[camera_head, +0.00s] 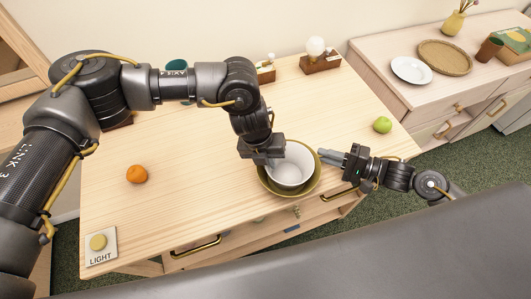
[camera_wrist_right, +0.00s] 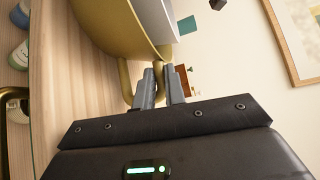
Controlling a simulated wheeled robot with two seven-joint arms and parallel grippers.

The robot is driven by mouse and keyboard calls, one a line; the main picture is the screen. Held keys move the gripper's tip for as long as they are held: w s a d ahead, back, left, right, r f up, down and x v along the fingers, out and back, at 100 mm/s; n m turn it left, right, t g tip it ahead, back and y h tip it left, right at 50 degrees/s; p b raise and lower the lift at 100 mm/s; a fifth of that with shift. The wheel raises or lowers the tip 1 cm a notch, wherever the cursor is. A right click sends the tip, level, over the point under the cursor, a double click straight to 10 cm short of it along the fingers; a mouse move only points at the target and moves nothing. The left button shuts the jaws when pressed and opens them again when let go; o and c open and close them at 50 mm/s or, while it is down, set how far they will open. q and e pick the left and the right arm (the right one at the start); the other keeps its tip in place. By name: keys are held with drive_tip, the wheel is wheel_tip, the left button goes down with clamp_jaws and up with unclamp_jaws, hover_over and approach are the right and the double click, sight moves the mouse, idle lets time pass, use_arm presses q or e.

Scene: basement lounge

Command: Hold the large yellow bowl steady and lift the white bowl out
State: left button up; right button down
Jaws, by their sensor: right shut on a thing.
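The large yellow bowl (camera_head: 285,193) stands on the wooden table, and the white bowl (camera_head: 293,172) sits inside it. My left gripper (camera_head: 266,163) points down at the left rim of the bowls; its fingertips are hidden, so its grip does not show. My right gripper (camera_head: 326,156) reaches in from the right to the yellow bowl's right side. In the right wrist view the gripper (camera_wrist_right: 163,72) is shut on the olive handle-like part of the yellow bowl (camera_wrist_right: 112,28). The white bowl (camera_wrist_right: 157,17) shows beyond the yellow rim.
An orange (camera_head: 137,174) and a light switch plate (camera_head: 100,245) lie on the left of the table (camera_head: 190,190). A green apple (camera_head: 382,125) lies at the right. Wooden holders (camera_head: 320,63) stand at the back. A side cabinet holds a white plate (camera_head: 411,70) and a woven tray (camera_head: 445,57).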

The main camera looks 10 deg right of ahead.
use_arm(q)
drive_tip(key=shift+f, duration=0.2)
clamp_jaws()
drive_tip(key=d+v, duration=0.2)
drive_tip(key=v, duration=0.9)
drive_tip(key=shift+s+r, duration=0.15)
drive_tip(key=shift+s, duration=0.25)
idle(0.5)
use_arm(e)
drive_tip(key=c, duration=1.4)
unclamp_jaws()
